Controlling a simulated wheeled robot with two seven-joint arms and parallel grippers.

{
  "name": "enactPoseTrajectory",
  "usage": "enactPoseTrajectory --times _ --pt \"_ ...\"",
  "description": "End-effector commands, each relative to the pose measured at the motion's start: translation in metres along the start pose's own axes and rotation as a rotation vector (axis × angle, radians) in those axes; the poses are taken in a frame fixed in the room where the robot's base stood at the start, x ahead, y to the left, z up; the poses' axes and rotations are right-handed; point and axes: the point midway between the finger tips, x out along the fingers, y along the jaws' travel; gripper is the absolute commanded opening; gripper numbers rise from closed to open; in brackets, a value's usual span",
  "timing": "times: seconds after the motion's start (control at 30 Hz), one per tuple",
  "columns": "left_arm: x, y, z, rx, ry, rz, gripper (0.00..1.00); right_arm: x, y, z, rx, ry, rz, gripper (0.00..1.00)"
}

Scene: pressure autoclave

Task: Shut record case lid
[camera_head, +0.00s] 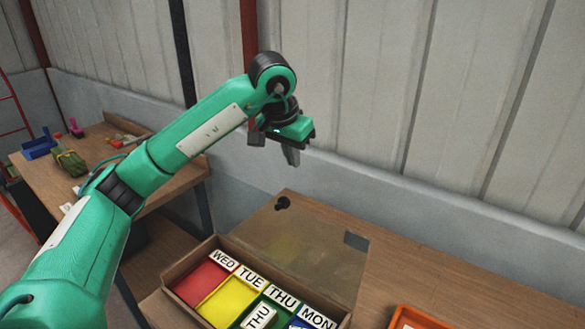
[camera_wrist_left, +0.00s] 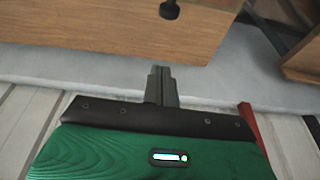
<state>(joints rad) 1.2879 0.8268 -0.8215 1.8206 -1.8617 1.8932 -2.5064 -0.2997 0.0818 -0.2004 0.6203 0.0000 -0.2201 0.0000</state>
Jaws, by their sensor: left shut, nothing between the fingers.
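The record case (camera_head: 176,270) is a brown box on the wooden bench. It has red, yellow, green and blue compartments with cards marked WED, TUE, THU and MON. Its lid (camera_head: 305,243), a see-through brownish panel, stands open at the case's far side, off the compartments; its exact tilt is hard to tell. My left gripper (camera_head: 288,152) is shut and empty, raised above and beyond the lid, apart from it. The shut fingers also show in the left wrist view (camera_wrist_left: 161,85), with no lid clearly visible there. My right gripper is out of view.
The bench top (camera_head: 430,268) is clear right of the lid, up to an orange tray (camera_head: 398,318) at the lower edge. A pale wall (camera_head: 440,215) stands close behind. A second bench (camera_head: 100,143) at left holds a blue bin (camera_head: 40,146) and small objects.

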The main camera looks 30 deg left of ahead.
Motion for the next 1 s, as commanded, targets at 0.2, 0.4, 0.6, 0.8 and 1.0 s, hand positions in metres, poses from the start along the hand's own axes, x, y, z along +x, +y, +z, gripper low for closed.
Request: enactPoseTrajectory --times 0.2,0.4,0.6,0.8,1.0 --pt "0.037 0.001 0.001 0.0 -0.006 0.003 0.0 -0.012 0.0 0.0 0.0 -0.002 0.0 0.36" --pt "0.075 0.002 0.001 0.0 -0.006 0.005 0.0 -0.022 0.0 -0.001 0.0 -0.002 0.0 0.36" --pt "0.08 0.001 0.017 0.002 -0.001 0.003 0.0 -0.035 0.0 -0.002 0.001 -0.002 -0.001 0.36" --pt "0.075 0.001 0.034 0.0 -0.001 0.003 0.0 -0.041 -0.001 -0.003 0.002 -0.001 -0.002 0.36" --pt "0.074 0.002 0.038 0.0 0.0 0.004 0.0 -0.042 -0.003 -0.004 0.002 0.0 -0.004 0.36"
